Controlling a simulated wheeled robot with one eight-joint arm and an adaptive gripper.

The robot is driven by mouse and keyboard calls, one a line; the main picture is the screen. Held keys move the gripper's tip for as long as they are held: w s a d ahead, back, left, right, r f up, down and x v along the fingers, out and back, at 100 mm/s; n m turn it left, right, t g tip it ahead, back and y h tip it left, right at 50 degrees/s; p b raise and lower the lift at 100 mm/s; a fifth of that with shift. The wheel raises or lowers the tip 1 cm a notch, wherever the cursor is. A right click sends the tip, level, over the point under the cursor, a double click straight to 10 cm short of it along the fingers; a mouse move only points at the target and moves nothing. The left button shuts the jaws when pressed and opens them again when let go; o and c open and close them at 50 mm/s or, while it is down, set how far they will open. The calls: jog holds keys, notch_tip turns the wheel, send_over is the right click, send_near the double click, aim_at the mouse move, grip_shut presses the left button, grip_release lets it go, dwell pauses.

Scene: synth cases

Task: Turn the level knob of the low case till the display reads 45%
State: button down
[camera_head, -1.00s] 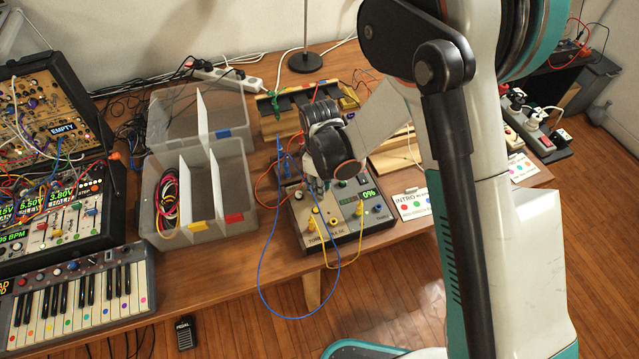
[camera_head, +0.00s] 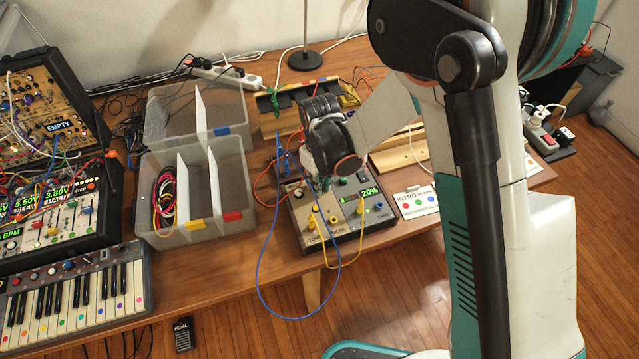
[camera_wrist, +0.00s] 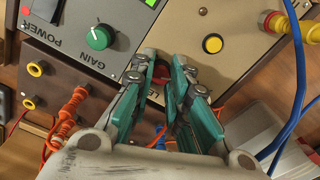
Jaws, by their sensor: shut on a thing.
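The low case (camera_head: 347,240) lies on the table's front part in the head view, with a grey and cream top. Its green display (camera_head: 371,193) reads 20%. My gripper (camera_head: 322,184) is over the case's back part, left of the display, and partly hides it. In the wrist view, a red level knob (camera_wrist: 161,73) sits between the teal fingers of my gripper (camera_wrist: 166,68), which is shut on it. The label beside it is mostly covered. A green GAIN knob (camera_wrist: 99,38) is left of it and a yellow button (camera_wrist: 212,44) is right of it.
Yellow plugs (camera_head: 311,223) and a blue cable (camera_head: 262,262) hang at the case's front. Orange cables (camera_wrist: 66,120) lie close by my gripper in the wrist view. A clear bin (camera_head: 222,190) stands left, a printed card (camera_head: 418,203) right.

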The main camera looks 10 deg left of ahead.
jog(key=m+b, duration=0.1)
jog(key=m, duration=0.3)
jog(key=shift+m, duration=0.3)
jog(key=m+b, duration=0.1)
jog(key=m, duration=0.3)
jog(key=shift+m, duration=0.3)
jog(key=c, duration=1.5)
grip_release()
jog(key=shift+r, duration=0.1)
notch_tip(320, 180, up, 12)
jog(key=shift+f, duration=0.1)
